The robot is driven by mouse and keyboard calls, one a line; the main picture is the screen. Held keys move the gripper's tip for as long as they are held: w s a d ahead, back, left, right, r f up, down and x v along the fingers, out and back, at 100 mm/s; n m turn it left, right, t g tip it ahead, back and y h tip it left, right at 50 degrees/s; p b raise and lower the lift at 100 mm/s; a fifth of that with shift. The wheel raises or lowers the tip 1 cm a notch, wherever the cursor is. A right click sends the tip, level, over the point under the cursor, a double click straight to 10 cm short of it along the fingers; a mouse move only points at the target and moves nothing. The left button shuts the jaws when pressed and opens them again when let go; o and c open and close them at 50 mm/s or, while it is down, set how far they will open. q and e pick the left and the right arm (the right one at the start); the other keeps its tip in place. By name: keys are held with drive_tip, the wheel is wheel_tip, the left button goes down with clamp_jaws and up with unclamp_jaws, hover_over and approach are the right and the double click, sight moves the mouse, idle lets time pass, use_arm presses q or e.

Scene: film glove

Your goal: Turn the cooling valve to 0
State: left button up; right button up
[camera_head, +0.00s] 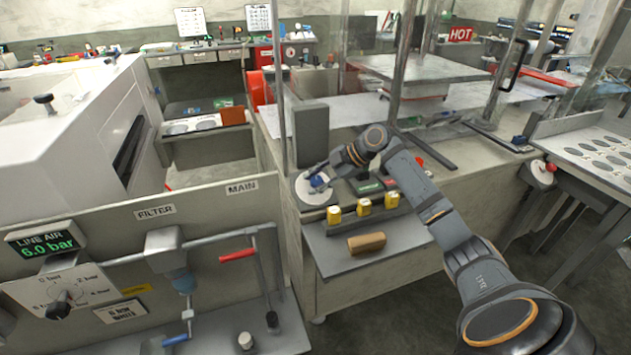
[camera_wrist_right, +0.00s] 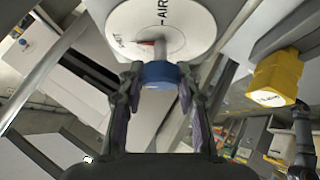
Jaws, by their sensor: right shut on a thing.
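The valve is a blue knob (camera_head: 320,182) on a round white dial plate (camera_head: 303,194), on the bench's near left corner. In the right wrist view the blue knob (camera_wrist_right: 160,74) stands out from the white plate (camera_wrist_right: 195,18), which carries partly readable lettering, "AIR", and a red pointer mark. My right gripper (camera_head: 318,171) reaches the knob from the right. In the wrist view its fingers (camera_wrist_right: 160,88) are on both sides of the knob, shut on it. The scale and any 0 mark are not readable. My left gripper is not in view.
A metal post rises nearby. At the left, a line air panel (camera_head: 55,285) has a black knob and a 6.0 bar display.

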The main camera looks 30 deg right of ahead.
drive_tip(key=o, duration=1.2)
drive_tip(key=shift+v, duration=6)
